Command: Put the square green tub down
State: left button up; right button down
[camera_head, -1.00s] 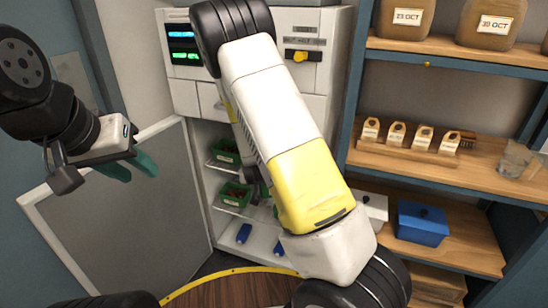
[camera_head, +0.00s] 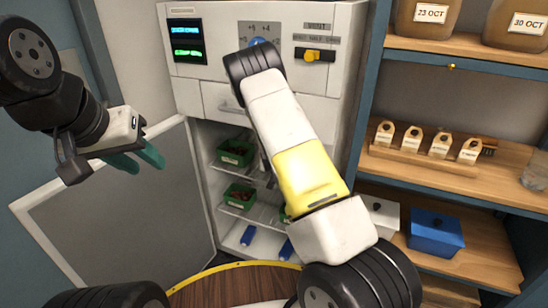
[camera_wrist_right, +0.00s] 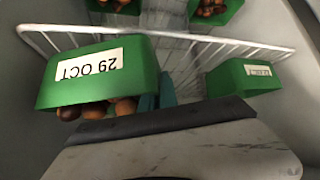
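In the right wrist view a green tub (camera_wrist_right: 98,75) labelled 29 OCT, with chestnuts in it, is at the left on a wire shelf. The teal fingers of my right gripper (camera_wrist_right: 158,95) are beside its right end; contact and opening are unclear. A smaller-looking green tub (camera_wrist_right: 243,77) is at the right. In the head view green tubs stand on the upper shelf (camera_head: 235,152) and middle shelf (camera_head: 239,195) of the open cabinet; another (camera_head: 285,214) is partly behind my right arm, which hides its gripper. My left gripper (camera_head: 137,160) is open and empty. I cannot tell which tub is the square one.
The cabinet door (camera_head: 120,215) stands open at the left. Blue objects (camera_head: 248,235) lie on the cabinet floor. A wooden round top (camera_head: 230,285) is in front.

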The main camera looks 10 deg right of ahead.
jog(key=shift+w+d, duration=0.45)
jog(key=shift+w, duration=0.05)
jog(key=shift+w+d, duration=1)
jog(key=shift+d, duration=0.1)
jog(key=shift+w+d+f, duration=0.1)
jog(key=shift+w+f, duration=0.1)
jog(key=shift+f, duration=0.45)
jog(key=shift+f, duration=0.1)
jog(key=shift+f, duration=0.1)
jog(key=c, duration=1.6)
grip_release()
jog(key=shift+c, duration=0.2)
